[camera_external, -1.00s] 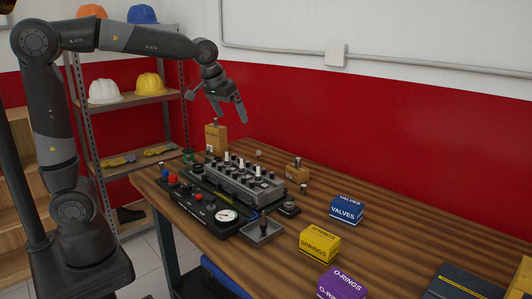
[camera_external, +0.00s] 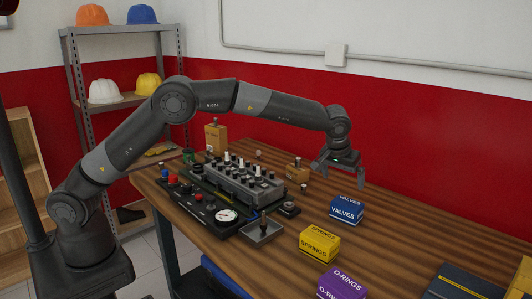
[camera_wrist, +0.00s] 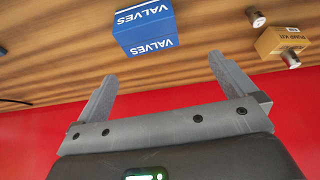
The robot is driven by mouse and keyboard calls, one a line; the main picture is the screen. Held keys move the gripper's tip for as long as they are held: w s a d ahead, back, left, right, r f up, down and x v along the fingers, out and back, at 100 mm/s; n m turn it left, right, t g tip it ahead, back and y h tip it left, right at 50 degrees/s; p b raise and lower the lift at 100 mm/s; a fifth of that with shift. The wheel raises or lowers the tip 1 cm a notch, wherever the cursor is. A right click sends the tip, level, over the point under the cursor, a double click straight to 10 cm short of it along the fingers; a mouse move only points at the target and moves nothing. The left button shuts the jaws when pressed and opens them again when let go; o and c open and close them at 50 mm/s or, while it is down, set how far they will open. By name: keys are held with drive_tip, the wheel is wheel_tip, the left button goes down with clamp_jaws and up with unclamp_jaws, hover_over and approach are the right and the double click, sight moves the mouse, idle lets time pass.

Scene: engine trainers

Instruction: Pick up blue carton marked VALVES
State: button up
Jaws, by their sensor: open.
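The blue carton marked VALVES (camera_external: 346,211) stands on the wooden table, right of the engine trainer. My gripper (camera_external: 345,188) is above and slightly behind the carton in the external view, fingers pointing down, open and empty. In the wrist view the blue carton (camera_wrist: 145,27) shows at the top, beyond the tips and between the lines of the two spread fingers of my gripper (camera_wrist: 165,75). A clear gap separates the fingers from the carton in the wrist view.
A yellow SPRINGS carton (camera_external: 319,244) and a purple O-RINGS carton (camera_external: 341,284) stand nearer the front. The engine trainer (camera_external: 234,182) is to the left. A brown PUMP KIT box (camera_wrist: 283,41) lies right in the wrist view. The red wall (camera_external: 430,150) is behind the table.

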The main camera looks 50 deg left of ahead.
sight(348, 202)
drive_tip(key=shift+w+d+f, duration=0.15)
drive_tip(key=shift+d+f, duration=0.95)
drive_tip(key=shift+f, duration=0.15)
drive_tip(key=x, duration=0.5)
drive_tip(key=shift+f, duration=0.1)
drive_tip(key=x, duration=0.5)
drive_tip(key=shift+a, duration=0.3)
drive_tip(key=shift+c, duration=0.2)
drive_tip(key=c, duration=0.9)
drive_tip(key=shift+c, duration=0.5)
